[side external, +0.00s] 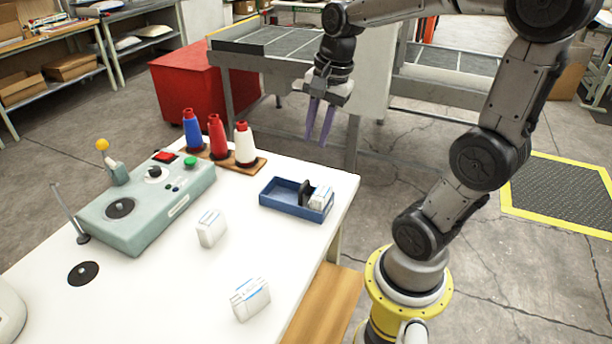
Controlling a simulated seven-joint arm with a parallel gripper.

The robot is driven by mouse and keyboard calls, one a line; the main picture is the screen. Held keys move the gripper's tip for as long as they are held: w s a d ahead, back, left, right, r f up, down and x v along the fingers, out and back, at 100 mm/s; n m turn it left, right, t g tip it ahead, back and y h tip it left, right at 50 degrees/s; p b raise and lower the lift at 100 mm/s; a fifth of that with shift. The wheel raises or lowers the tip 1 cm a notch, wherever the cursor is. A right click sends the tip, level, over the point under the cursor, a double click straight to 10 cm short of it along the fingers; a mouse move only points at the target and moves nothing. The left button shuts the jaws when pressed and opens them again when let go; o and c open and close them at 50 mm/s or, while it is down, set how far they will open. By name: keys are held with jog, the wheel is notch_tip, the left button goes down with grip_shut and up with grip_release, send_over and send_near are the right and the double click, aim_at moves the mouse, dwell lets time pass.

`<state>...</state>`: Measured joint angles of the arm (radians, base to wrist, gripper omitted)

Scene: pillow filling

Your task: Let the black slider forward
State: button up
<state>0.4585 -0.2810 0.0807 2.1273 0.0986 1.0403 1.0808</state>
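The black slider (305,192) stands upright inside a blue tray (281,206) near the table's right edge. A white box with a blue stripe (321,197) is in the tray, just right of the slider; I cannot tell whether the two touch. The part of the tray left of the slider is empty. My gripper (318,140) hangs above and beyond the tray in the picture, pointing down. Its two purple fingers are apart with nothing between them. It touches neither the slider nor the tray.
Two more white boxes (211,228) (251,298) stand on the white table (190,290). A wooden rack (252,166) holds blue, red and white thread cones. A grey-green control box (150,205) with buttons and a lever stands at left.

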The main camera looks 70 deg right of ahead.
aim_at(304, 183)
jog(key=f, duration=0.4)
jog(key=w+f, duration=0.1)
jog(key=f, duration=0.3)
jog(key=w+f, duration=0.1)
jog(key=f, duration=0.3)
jog(key=shift+w, duration=0.15)
grip_shut()
jog(key=shift+w+r, duration=0.1)
dwell(0.9)
